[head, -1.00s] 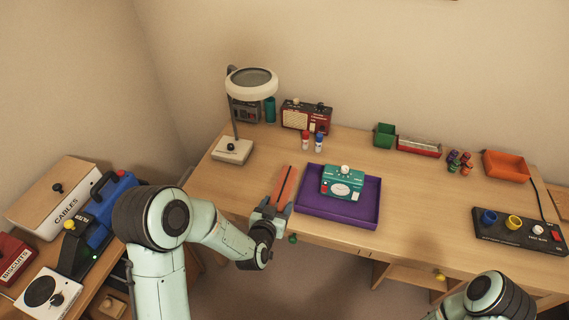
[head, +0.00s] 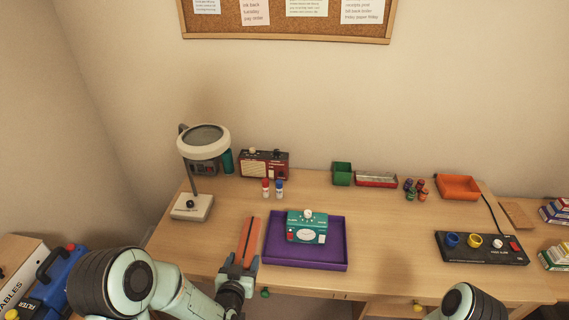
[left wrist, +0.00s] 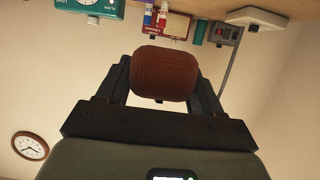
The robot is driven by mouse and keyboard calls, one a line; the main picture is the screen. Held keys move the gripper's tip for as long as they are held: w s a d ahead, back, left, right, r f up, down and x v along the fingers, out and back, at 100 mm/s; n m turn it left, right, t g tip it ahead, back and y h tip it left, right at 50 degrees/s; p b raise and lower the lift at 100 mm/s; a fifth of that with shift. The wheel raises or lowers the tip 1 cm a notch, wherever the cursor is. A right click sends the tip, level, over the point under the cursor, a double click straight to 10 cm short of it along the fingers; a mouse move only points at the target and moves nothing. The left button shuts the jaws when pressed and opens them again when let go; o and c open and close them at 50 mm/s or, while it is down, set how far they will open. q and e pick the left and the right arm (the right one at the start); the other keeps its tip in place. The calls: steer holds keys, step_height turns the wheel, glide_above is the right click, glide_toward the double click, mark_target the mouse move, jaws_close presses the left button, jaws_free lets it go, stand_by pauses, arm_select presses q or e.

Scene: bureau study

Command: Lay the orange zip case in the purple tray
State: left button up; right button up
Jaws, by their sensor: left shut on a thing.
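The orange zip case (head: 250,240) is long and narrow with a dark stripe along it. My left gripper (head: 240,264) is shut on its near end, just left of the purple tray in the head view. In the left wrist view the case (left wrist: 161,74) shows end-on, brownish, between the two fingers of the gripper (left wrist: 162,92). The purple tray (head: 290,264) lies on the desk with a teal meter (head: 307,229) standing in its back middle part. My right arm shows at the lower right; its gripper is out of view.
A magnifier lamp (head: 192,207) stands at the left of the desk. A black panel (head: 482,248) lies right.

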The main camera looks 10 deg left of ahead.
steer(key=shift+w, duration=0.15)
steer(key=shift+c, duration=0.4)
steer(key=w+d+r+n, duration=0.1)
steer(key=w+d+n, duration=0.1)
steer(key=w+n, duration=0.9)
steer(key=w+d+r+n+t+y, duration=0.1)
steer(key=w+d+r+n+t, duration=0.25)
steer(key=w+r, duration=1)
steer(key=w+d+r+n+t+y, duration=0.1)
steer(key=w+d+r+n+t, duration=0.2)
steer(key=w+r, duration=1)
steer(key=w+a+r+n+g, duration=0.1)
steer(key=w+a+r+n, duration=0.1)
steer(key=a+r+n, duration=0.5)
steer(key=s+a+r+n+g+h, duration=0.3)
steer(key=s+a+r+n+h, duration=0.1)
steer(key=s+a+n+h, duration=0.4)
arm_select(q)
steer(key=w+d+m+g+h, duration=0.3)
steer(key=d+m+h, duration=0.5)
steer(key=d, duration=1.3)
steer(key=shift+w+h, duration=0.5)
steer(key=shift+h, duration=0.1)
arm_select(e)
steer(key=w+a+x, duration=0.1)
steer(key=x, duration=1.1)
steer(key=shift+w, duration=0.3)
